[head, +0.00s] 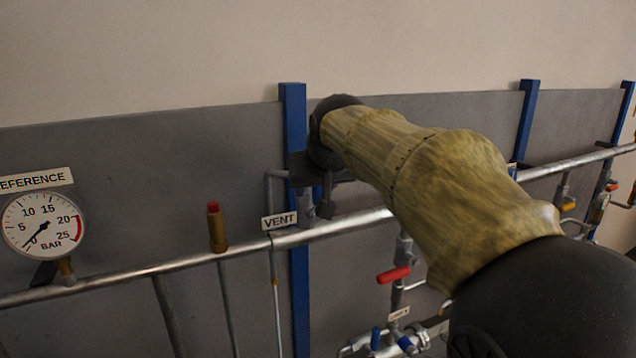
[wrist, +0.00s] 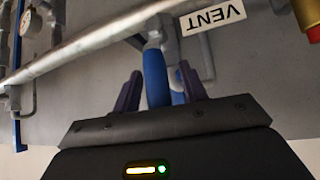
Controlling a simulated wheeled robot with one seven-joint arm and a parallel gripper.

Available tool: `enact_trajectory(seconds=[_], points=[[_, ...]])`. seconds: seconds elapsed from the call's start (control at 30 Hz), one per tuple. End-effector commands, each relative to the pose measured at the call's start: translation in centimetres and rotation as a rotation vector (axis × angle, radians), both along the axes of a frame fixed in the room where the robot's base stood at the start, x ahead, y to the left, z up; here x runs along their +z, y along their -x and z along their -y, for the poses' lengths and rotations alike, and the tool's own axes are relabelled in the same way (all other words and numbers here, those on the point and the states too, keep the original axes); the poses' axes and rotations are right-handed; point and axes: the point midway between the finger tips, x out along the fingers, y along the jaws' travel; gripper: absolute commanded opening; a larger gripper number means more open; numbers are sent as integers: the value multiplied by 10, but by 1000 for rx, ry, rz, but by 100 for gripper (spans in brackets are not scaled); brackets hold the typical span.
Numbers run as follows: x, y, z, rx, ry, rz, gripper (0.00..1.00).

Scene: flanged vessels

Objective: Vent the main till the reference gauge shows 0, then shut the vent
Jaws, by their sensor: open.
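The reference gauge (head: 42,226) is at the left edge of the head view; its needle points down-left, at about 0 bar. The VENT label (head: 279,221) hangs by the pipe left of my gripper (head: 326,190). The label also shows upside down in the wrist view (wrist: 212,17). There, my gripper (wrist: 160,70) is open, with a blue lever-like handle (wrist: 155,78) below a grey valve body (wrist: 153,35) between its fingers. I cannot tell whether the fingers touch it. In the head view my gripper and arm hide most of the vent valve.
A long horizontal pipe (head: 180,263) crosses the grey panel. A brass fitting with a red top (head: 217,228) stands left of the vent. A red-handled valve (head: 394,275) is below my arm. Blue posts (head: 293,130) rise behind the pipe.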

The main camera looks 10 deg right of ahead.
Motion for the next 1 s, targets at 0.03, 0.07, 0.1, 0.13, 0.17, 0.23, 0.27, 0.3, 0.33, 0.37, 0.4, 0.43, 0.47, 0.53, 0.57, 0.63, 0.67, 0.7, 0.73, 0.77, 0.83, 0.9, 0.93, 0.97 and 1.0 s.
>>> enact_trajectory(seconds=[0.03,0.07,0.1,0.13,0.17,0.23,0.27,0.3,0.33,0.37,0.4,0.43,0.47,0.53,0.57,0.63,0.67,0.7,0.73,0.77,0.83,0.9,0.93,0.97,1.0], points=[[1,1,0,0,0,1,43],[2,1,0,0,0,2,43],[4,3,0,0,0,2,43],[5,5,0,0,0,3,43],[7,6,0,0,0,3,43],[13,12,0,-1,1,4,43],[16,16,0,-1,1,4,43],[21,21,0,0,0,6,43],[25,25,0,0,0,6,43],[29,28,0,0,0,6,43],[35,34,0,0,0,6,43],[39,39,0,0,0,6,43],[43,43,0,-1,-1,6,43],[53,53,0,-1,-1,6,43],[57,57,0,0,0,6,43],[67,67,0,0,0,6,43],[72,71,-1,0,0,4,43],[78,77,-1,0,0,5,43],[82,82,-1,0,0,5,43],[86,86,-1,0,0,4,43],[96,96,-1,0,0,4,43],[105,105,-1,-1,1,4,43],[109,108,-1,-1,1,4,43],[112,111,-1,-1,1,3,43],[115,115,-1,-1,1,2,43]])
